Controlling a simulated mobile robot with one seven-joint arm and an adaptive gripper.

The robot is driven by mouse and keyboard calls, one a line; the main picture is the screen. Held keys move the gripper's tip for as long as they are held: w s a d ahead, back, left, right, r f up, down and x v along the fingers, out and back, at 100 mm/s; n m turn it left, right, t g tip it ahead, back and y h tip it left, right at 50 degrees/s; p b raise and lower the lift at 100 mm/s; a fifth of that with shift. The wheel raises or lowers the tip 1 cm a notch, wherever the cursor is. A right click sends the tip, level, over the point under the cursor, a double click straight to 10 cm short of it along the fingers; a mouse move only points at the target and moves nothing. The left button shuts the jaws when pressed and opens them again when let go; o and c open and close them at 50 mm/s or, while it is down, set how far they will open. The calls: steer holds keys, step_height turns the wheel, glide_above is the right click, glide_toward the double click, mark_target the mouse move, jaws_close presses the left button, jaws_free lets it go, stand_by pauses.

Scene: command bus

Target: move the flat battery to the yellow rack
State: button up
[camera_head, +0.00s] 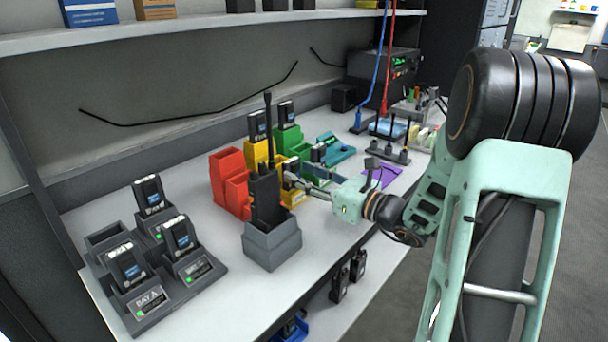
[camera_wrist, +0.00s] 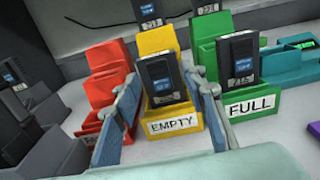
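The yellow rack (camera_wrist: 190,115) has a front bin labelled EMPTY and a raised rear bin; it also shows in the head view (camera_head: 293,196), partly behind a radio. A dark battery with a blue label (camera_wrist: 165,82) stands upright in the front bin. Another battery (camera_wrist: 148,10) stands in the rear bin. My gripper (camera_wrist: 162,85) is open, its blue-grey fingers on either side of the front battery, with a visible gap on the left. In the head view my gripper (camera_head: 292,180) is at the front bin. I cannot read which battery is flat.
A red rack (camera_wrist: 103,88) stands left and a green rack labelled FULL (camera_wrist: 268,103), with batteries, right. A radio (camera_head: 265,190) with a tall antenna stands in a grey cradle (camera_head: 272,248) in front. A dark charger (camera_head: 205,270) holds several batteries, its back-left slot empty.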

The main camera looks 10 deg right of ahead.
steer(key=shift+s+d, duration=0.1)
steer(key=v, duration=1.1)
steer(key=shift+s+d, duration=0.2)
steer(key=shift+s, duration=0.15)
steer(key=shift+d, duration=0.1)
